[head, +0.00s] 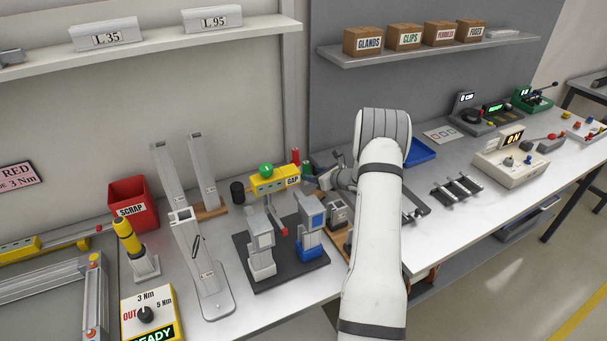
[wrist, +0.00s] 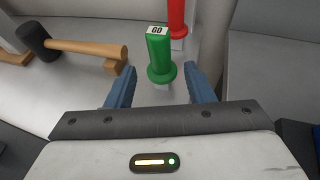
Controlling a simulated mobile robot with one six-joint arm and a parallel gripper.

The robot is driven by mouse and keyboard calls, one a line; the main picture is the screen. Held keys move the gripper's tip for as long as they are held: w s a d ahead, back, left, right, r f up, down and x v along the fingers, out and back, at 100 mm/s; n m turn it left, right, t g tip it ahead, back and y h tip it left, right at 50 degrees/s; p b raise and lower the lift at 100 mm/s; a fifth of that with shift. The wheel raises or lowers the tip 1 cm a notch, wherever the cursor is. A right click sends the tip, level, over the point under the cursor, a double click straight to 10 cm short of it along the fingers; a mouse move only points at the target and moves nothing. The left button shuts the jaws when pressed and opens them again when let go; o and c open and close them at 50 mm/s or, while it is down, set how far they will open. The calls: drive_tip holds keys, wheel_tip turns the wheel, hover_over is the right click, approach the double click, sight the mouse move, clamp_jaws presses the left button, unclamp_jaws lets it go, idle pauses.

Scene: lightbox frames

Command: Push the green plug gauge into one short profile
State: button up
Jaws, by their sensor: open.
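The green plug gauge (wrist: 160,60), marked GO on its top, stands upright in the wrist view. My gripper (wrist: 160,72) is open, its two blue fingers on either side of the gauge's lower part, with gaps visible. The gauge also shows small in the head view (head: 308,168), left of my gripper. Two grey profiles, a left one (head: 168,180) and a right one (head: 203,170), stand upright at a wooden base. A third profile (head: 187,235), with a square open top, stands in front of them. I cannot tell which of these are short.
A red gauge (wrist: 177,15) stands just behind the green one. A mallet (wrist: 85,47) lies left of it in the wrist view. A yellow GAP block (head: 268,184) and a dark fixture plate (head: 285,282) stand left of my arm. A red SCRAP bin (head: 133,198) is farther left.

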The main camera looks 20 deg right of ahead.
drive_tip(key=p+x, duration=0.1)
drive_tip(key=x, duration=0.1)
drive_tip(key=p+x, duration=0.1)
drive_tip(key=x, duration=0.1)
drive_tip(key=p+x, duration=0.1)
drive_tip(key=x, duration=0.1)
drive_tip(key=shift+w+r, duration=0.15)
drive_tip(key=shift+w, duration=0.3)
clamp_jaws()
